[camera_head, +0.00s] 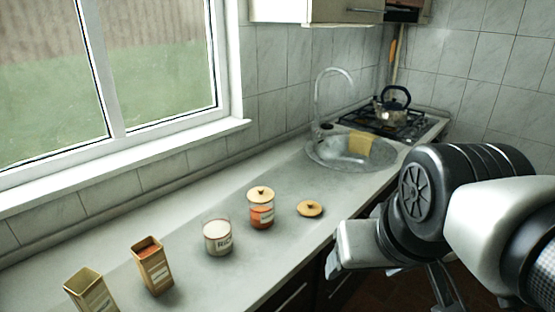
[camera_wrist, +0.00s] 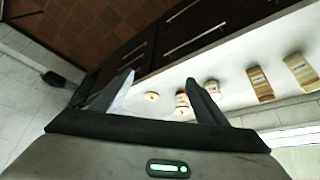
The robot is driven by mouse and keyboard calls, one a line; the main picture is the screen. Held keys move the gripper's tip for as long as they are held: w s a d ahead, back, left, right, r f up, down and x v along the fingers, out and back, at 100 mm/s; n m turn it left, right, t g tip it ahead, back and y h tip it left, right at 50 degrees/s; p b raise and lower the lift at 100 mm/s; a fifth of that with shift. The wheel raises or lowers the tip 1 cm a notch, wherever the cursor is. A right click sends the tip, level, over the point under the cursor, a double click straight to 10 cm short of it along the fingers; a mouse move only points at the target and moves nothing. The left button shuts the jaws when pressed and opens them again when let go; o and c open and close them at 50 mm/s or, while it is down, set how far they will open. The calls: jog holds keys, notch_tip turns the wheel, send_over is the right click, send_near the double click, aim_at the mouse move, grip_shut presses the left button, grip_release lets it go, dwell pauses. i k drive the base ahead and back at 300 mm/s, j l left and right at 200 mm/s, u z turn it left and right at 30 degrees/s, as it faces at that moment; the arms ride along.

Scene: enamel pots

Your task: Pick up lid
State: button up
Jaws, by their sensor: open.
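A round wooden lid with a small knob (camera_head: 310,208) lies flat on the counter, right of a jar with orange-red contents (camera_head: 261,214). That jar wears a similar wooden lid (camera_head: 261,193). In the wrist view the loose lid (camera_wrist: 152,96) shows between the fingers of my gripper (camera_wrist: 160,76), well beyond them. My gripper is open and empty, held apart from the lid. The lidded jar (camera_wrist: 181,101) is partly behind the right finger. In the head view my arm is at the right, beyond the counter's front edge.
A glass jar marked rice (camera_head: 217,237) stands open left of the lidded jar. Two open tins, one with red contents (camera_head: 152,267) and one nearer (camera_head: 91,292), stand further left. The sink (camera_head: 350,152) with a yellow cloth (camera_head: 360,144) and a kettle (camera_head: 391,106) are behind.

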aim_at(309, 209)
jog(key=i+l+u, duration=0.1)
jog(key=l, duration=0.25)
jog(key=i+l+u, duration=0.1)
jog(key=i+l, duration=0.35)
jog(key=l, duration=0.3)
jog(key=i+l+u, duration=0.15)
jog(key=l, duration=0.25)
